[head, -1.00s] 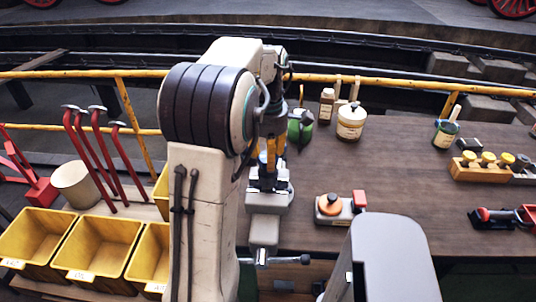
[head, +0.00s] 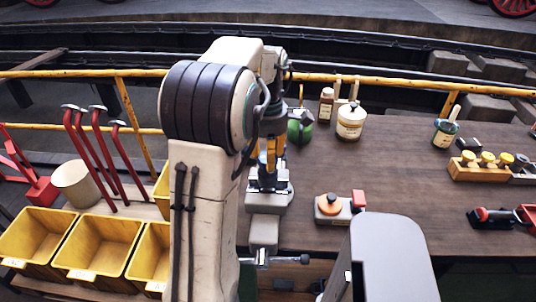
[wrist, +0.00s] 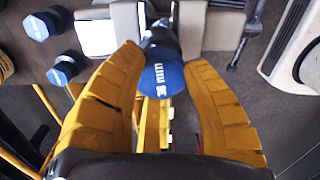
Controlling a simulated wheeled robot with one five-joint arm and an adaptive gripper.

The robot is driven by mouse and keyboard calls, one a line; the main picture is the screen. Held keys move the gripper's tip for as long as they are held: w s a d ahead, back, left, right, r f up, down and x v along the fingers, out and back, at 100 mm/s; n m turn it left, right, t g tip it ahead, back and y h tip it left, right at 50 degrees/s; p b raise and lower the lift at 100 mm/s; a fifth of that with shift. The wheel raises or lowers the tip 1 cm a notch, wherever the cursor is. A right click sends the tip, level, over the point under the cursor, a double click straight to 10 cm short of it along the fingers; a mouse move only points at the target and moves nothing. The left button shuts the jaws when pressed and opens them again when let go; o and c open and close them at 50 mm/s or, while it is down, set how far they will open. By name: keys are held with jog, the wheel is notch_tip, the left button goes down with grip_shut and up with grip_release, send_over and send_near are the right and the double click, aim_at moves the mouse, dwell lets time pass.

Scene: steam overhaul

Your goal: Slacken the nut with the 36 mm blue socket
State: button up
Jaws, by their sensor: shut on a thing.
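In the wrist view a socket with a blue end face (wrist: 162,80) and white lettering that seems to include "36" stands between the yellow fingers of my gripper (wrist: 166,60). My gripper is shut on it. Its dark far end meets the pale blocks of the vise (wrist: 218,28). The nut is hidden beneath the socket, so I cannot tell how they fit. In the head view my gripper (head: 271,155) is directly above the vise (head: 265,230), partly covered by my arm.
Two other blue-ended sockets (wrist: 40,25) (wrist: 62,70) stand left in the wrist view. A green can (head: 300,128) stands close behind my gripper. An orange-knobbed device (head: 330,207) sits right of the vise. Yellow bins (head: 100,250) are at left. The bench's middle right is clear.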

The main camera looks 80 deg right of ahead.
jog(key=shift+r+p, duration=1.7)
jog(key=shift+r, duration=0.35)
jog(key=shift+r+p, duration=1.9)
jog(key=shift+r, duration=0.15)
